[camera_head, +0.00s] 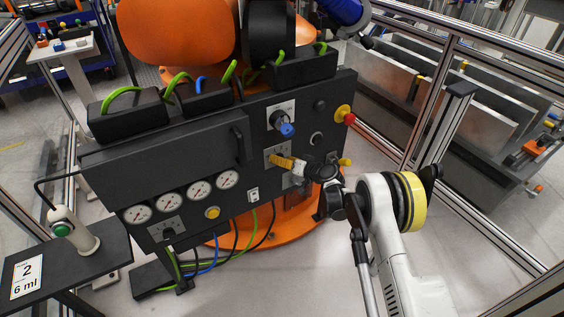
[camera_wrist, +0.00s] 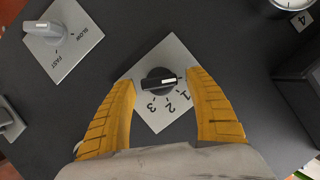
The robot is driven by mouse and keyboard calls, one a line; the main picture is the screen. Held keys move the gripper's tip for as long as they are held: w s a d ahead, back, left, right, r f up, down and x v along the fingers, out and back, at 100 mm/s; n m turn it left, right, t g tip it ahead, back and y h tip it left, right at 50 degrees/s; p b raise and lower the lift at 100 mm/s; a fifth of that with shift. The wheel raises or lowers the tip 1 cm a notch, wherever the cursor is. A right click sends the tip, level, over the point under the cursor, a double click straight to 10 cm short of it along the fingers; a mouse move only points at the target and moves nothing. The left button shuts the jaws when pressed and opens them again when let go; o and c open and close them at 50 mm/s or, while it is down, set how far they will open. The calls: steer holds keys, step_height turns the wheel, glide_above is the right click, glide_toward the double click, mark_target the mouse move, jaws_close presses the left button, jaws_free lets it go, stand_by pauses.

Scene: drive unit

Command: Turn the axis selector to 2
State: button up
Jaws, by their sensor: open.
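The axis selector (camera_wrist: 160,80) is a dark rotary knob with a white line along its bar. It sits on a light plate (camera_wrist: 178,55) marked 1, 2 and 3 in the wrist view. The bar lies nearly level, its right end on the side of the 1; which end is the pointer is not clear. My gripper (camera_wrist: 157,78) is open, with one yellow finger on each side of the knob and gaps showing. In the head view, my gripper (camera_head: 285,161) is at the panel front and largely hides the selector.
A SLOW/FAST selector (camera_wrist: 45,30) is at upper left in the wrist view. In the head view, a blue knob (camera_head: 286,130) is just above my gripper. A red-and-yellow button (camera_head: 345,115) is at the panel's right. Several gauges (camera_head: 200,190) are at lower left.

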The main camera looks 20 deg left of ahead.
steer(key=c, duration=1.2)
steer(key=shift+m+y, duration=0.4)
steer(key=shift+m, duration=0.2)
steer(key=o, duration=1.2)
